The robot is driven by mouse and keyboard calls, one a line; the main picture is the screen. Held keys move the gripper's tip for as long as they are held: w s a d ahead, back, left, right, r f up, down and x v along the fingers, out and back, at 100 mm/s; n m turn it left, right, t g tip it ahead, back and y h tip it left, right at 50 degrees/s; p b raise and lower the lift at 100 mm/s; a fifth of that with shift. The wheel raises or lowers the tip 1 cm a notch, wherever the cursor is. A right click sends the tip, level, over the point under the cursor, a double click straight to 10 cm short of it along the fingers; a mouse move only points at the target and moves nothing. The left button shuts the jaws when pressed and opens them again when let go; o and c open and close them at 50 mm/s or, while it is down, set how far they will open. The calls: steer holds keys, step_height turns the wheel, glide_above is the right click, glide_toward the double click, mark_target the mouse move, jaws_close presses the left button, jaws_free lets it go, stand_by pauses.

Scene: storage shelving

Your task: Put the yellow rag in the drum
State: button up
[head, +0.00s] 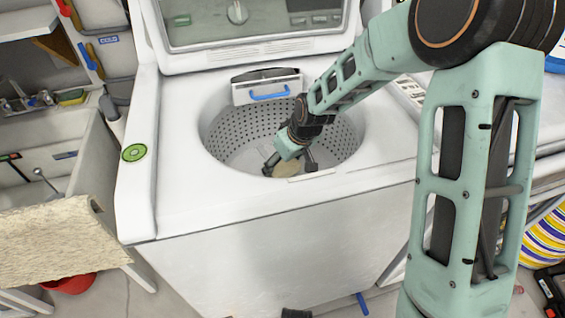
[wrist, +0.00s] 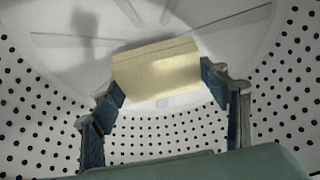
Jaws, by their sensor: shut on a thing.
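The yellow rag (wrist: 157,72) is a pale yellow, folded, block-like piece between my fingertips in the wrist view. In the head view a small pale part of it (head: 286,171) shows by the fingers. My gripper (head: 290,165) reaches down inside the open washer drum (head: 236,130) and is shut on the rag. In the wrist view the fingers (wrist: 166,90) press on the rag's left and right ends. The drum's perforated wall (wrist: 40,110) and pale finned bottom (wrist: 75,30) lie beyond the rag. I cannot tell whether the rag touches the bottom.
The white washer (head: 180,200) has its lid (head: 250,30) raised. A blue-handled dispenser (head: 268,92) sits at the back of the opening. A sink (head: 45,150) with a beige cloth (head: 45,240) over its front stands at left.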

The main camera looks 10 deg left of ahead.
steer(key=shift+f+b, duration=0.35)
steer(key=shift+f, duration=0.2)
steer(key=o, duration=1.1)
steer(key=shift+r, duration=0.15)
steer(key=shift+r+p, duration=0.3)
steer(key=shift+p, duration=0.1)
steer(key=shift+p+v, duration=1.55)
steer(key=shift+v, duration=4.65)
steer(key=shift+w+r, duration=0.1)
steer(key=shift+w, duration=0.05)
